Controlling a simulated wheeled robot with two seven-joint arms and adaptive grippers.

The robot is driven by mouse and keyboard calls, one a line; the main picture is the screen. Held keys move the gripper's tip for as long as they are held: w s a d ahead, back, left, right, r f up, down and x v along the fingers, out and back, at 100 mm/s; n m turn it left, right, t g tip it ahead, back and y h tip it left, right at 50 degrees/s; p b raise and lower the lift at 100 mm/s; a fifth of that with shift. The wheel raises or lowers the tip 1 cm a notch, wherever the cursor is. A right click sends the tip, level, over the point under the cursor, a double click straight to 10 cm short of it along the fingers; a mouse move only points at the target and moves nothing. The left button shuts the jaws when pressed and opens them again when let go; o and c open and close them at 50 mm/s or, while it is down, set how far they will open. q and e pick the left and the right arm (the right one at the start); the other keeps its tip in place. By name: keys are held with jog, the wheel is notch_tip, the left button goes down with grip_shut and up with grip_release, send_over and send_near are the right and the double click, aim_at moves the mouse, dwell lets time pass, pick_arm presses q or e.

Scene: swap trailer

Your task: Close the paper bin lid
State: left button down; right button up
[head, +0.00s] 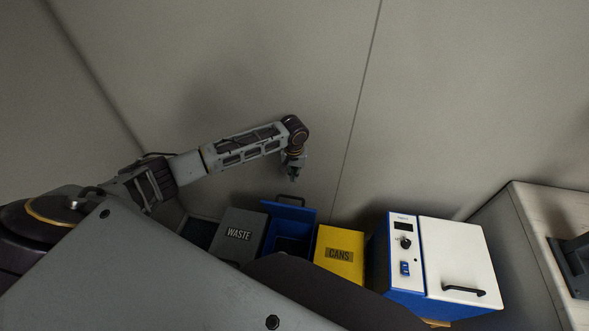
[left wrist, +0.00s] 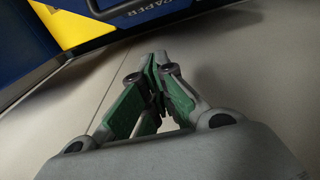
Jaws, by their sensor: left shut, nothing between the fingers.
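The blue paper bin (head: 291,246) stands between the grey and yellow bins in the head view. Its blue lid (head: 287,211) is raised upright at the back, with a dark handle on its top edge, and the dark inside shows. In the left wrist view a blue panel with the word PAPER (left wrist: 240,15) runs along the top edge, partly cut off. My left gripper (head: 293,178) points down above and behind the raised lid, apart from it. Its green-padded fingers (left wrist: 152,62) are closed together and empty. My right gripper is out of view.
The grey WASTE bin (head: 238,236) and yellow CANS bin (head: 340,251) flank the paper bin, both lids shut. A white and blue appliance (head: 459,256) stands to the right. The wall (head: 230,70) is close behind. A counter (head: 548,225) is at far right.

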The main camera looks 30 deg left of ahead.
pick_arm(q)
jog(key=shift+s+d+f+p, duration=0.25)
jog(key=shift+s+f+p, duration=0.05)
jog(key=shift+s+f, duration=0.65)
jog(key=shift+s+d+f+p, duration=0.2)
jog(key=shift+s+f+p, duration=0.1)
jog(key=shift+s+f, duration=0.6)
